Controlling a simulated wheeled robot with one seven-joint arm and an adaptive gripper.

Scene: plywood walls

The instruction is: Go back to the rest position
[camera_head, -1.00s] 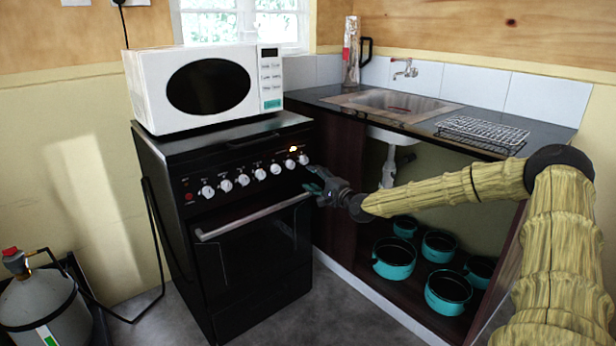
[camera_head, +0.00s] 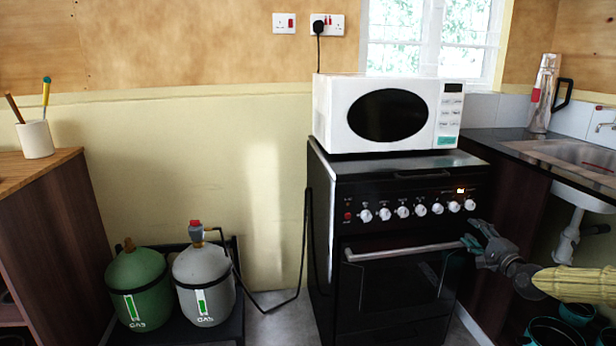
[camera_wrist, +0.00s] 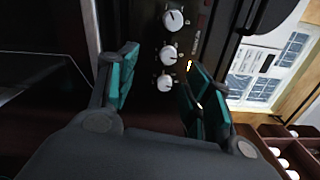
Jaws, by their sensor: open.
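My gripper (camera_head: 474,238) is in front of the right side of the black stove (camera_head: 390,275), close to the right end of the oven door handle (camera_head: 408,251). In the wrist view my gripper (camera_wrist: 158,85) has its two teal-padded fingers spread apart with nothing held between them. White stove knobs (camera_wrist: 168,52) show beyond the fingers. I cannot tell from the head view whether a finger touches the stove.
A white microwave (camera_head: 388,112) stands on the stove. Green (camera_head: 139,288) and grey (camera_head: 204,285) gas bottles stand left of it. A sink (camera_head: 575,160) counter is at right, with teal pots (camera_head: 553,332) below. A wooden cabinet (camera_head: 50,240) is at far left.

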